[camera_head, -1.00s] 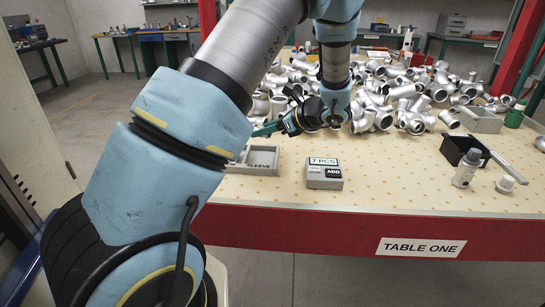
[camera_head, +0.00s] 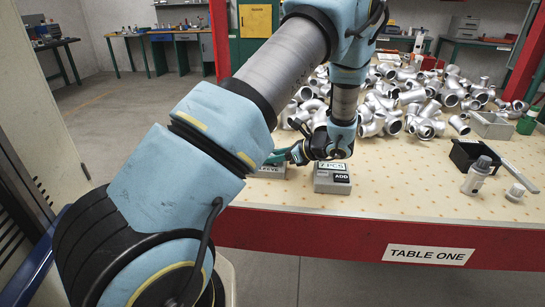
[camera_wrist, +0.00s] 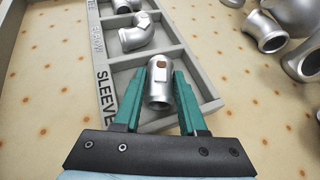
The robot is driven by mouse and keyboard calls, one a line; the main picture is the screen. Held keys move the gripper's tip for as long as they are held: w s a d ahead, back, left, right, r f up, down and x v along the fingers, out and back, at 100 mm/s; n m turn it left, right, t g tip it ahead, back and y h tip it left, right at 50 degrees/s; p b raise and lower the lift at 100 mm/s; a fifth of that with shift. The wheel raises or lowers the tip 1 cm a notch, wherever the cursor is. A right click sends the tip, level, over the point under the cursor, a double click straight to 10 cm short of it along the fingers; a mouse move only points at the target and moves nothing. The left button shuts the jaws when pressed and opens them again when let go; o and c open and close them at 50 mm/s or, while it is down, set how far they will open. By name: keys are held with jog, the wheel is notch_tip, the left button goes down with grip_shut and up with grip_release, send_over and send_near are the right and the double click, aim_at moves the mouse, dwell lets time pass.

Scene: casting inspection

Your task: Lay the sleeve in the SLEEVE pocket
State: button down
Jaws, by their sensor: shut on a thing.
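My gripper (camera_wrist: 160,76) has green fingers and is shut on the sleeve (camera_wrist: 159,94), a short silver tube with a reddish-brown patch on its upper side. In the wrist view the sleeve is at the nearest pocket of the grey tray (camera_wrist: 204,84), beside the SLEEVE label. I cannot tell whether it touches the pocket floor. A silver elbow (camera_wrist: 136,36) lies in the pocket beyond, and another fitting (camera_wrist: 127,5) shows at the top edge. In the head view my gripper (camera_head: 283,155) is low over the tray (camera_head: 271,173), and the arm hides the sleeve.
A grey box (camera_head: 332,180) with a PCS display and an ADD button stands just right of the tray. A heap of silver fittings (camera_head: 395,98) covers the table behind. A black bin (camera_head: 470,157) and a grey bottle (camera_head: 477,176) stand at the right. The front middle is clear.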

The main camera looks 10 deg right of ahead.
jog(key=shift+c, duration=2.3)
grip_release()
